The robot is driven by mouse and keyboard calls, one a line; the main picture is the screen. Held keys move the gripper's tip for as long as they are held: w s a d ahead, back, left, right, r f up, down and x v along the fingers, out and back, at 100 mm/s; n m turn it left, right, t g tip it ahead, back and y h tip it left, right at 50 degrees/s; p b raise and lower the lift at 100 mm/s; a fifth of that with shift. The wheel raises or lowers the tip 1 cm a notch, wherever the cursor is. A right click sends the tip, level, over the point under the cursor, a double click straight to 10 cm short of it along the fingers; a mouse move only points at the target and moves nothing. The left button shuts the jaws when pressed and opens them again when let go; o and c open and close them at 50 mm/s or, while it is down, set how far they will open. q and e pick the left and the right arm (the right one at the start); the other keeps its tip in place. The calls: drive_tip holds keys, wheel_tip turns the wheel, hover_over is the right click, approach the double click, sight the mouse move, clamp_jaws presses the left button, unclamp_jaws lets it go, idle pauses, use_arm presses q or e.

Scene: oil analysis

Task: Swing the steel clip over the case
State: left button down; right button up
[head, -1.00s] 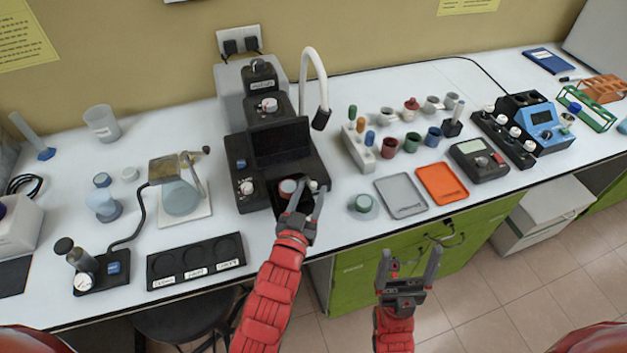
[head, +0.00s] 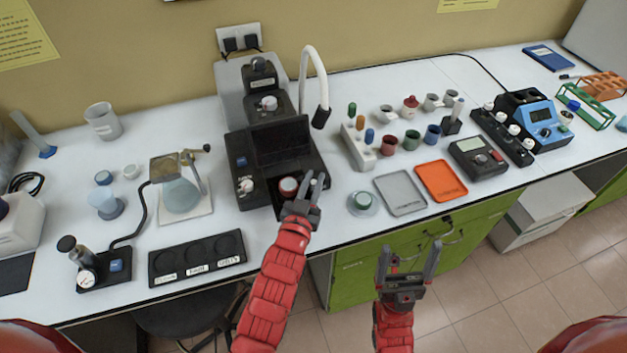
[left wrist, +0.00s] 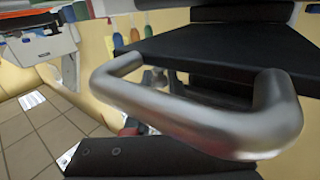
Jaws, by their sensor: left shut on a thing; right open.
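The steel clip (left wrist: 195,125), a bent round bar, spans the left wrist view in front of a black flat part (left wrist: 215,55). My left gripper (head: 311,190) is shut on the clip at the front right of the black instrument (head: 262,150), which appears to be the case. In the head view the gripper's fingers hide the clip. My right gripper (head: 408,265) is open and empty, in front of the green cabinet.
A black labelled holder (head: 197,258) lies to the left. A white hose (head: 318,80) arches behind.

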use_arm(q)
drive_tip(key=shift+a+r+m+h+p, duration=0.1)
drive_tip(key=shift+m+h+p, duration=0.2)
drive_tip(key=shift+h, duration=0.1)
drive_tip(key=shift+s+a+m+g+h+p, duration=0.15)
drive_tip(key=shift+m+g+h+p, duration=0.25)
drive_tip(key=shift+h, duration=0.2)
drive_tip(key=shift+s+a+m+g+h+p, duration=0.1)
drive_tip(key=shift+m+g+h+p, duration=0.25)
drive_tip(key=shift+h, duration=0.25)
drive_tip(key=shift+w, duration=0.1)
drive_tip(key=c, duration=0.8)
unclamp_jaws()
